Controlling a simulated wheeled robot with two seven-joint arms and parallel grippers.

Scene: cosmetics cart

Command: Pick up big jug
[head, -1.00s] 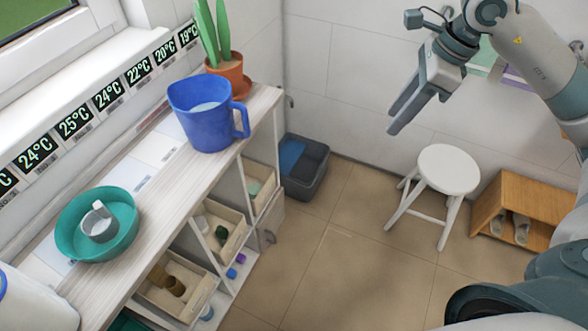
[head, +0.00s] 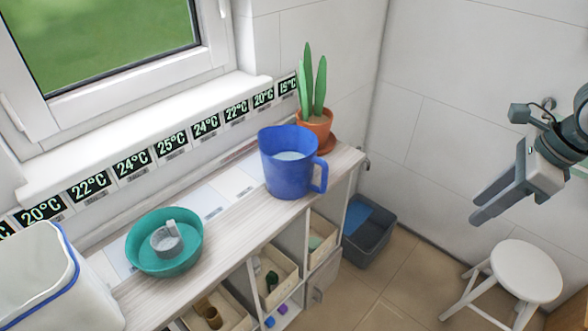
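The big jug (head: 287,178) is blue with a handle on its right side and pale contents inside. It stands upright on the wooden top of the cart (head: 222,230), near its far right end. My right gripper (head: 482,212) is at the right of the head view, well apart from the jug, above the floor near the stool. Its fingers overlap from this angle, so I cannot tell how far apart they are. I see nothing held in it. My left gripper is not in view.
A potted plant (head: 316,123) stands right behind the jug. A teal bowl (head: 140,250) holding a small grey cup (head: 166,242) and a white container (head: 38,275) stand to the left. A white stool (head: 525,270) and dark bin (head: 367,232) are on the floor.

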